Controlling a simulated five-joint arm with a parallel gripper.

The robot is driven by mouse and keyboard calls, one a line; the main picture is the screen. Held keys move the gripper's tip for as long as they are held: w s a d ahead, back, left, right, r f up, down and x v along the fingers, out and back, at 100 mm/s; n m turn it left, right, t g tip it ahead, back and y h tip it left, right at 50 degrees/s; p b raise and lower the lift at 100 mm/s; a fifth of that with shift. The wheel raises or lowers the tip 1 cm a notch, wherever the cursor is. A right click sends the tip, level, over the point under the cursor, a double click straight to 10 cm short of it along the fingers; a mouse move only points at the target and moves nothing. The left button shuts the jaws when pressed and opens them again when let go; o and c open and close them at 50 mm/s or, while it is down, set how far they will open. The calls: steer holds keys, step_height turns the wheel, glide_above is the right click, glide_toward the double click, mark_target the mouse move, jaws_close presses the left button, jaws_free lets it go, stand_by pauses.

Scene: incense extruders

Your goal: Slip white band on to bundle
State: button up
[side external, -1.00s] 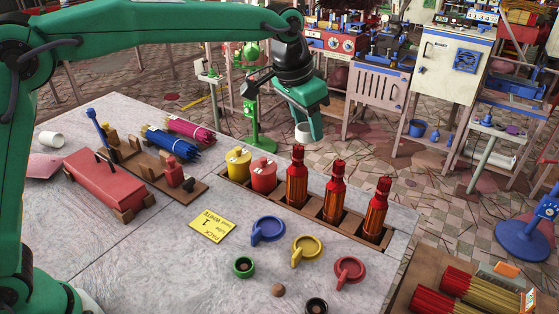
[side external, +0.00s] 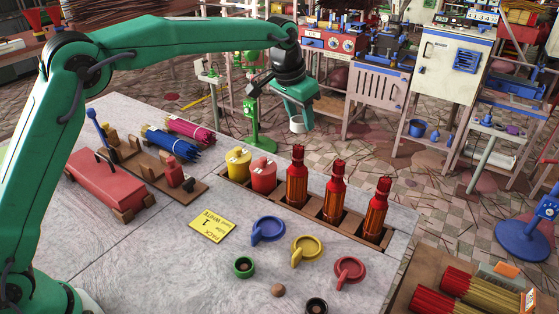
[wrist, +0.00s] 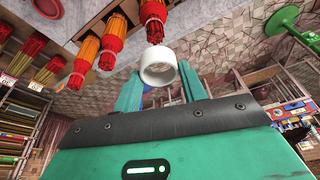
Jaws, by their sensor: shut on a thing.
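My gripper (side external: 298,108) is shut on the white band (side external: 297,124), out past the far edge of the table in the side view. In the wrist view the white band (wrist: 158,68) is a short white ring between my gripper's fingers (wrist: 160,92). Three red and orange bundles stand upright in slots of a wooden tray: left (side external: 297,182), middle (side external: 335,192) and right (side external: 377,208). In the wrist view the band lines up with the red tip of one bundle (wrist: 152,18); I cannot tell the gap. No bundle wears a white band.
A yellow pot (side external: 238,162) and a red pot (side external: 263,173) share the tray. A blue bundle (side external: 170,143) and a magenta bundle (side external: 190,130) lie at left. A yellow card (side external: 212,225) and handled rings (side external: 307,248) lie in front. Space around my gripper looks clear.

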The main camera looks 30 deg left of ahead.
mark_target(300, 146)
steer(key=shift+f, duration=1.1)
steer(key=shift+f, duration=0.2)
steer(key=shift+f, duration=0.85)
steer(key=shift+f, duration=0.35)
steer(key=shift+f, duration=0.35)
steer(key=shift+f, duration=0.35)
steer(key=shift+f, duration=0.35)
steer(key=shift+f, duration=0.15)
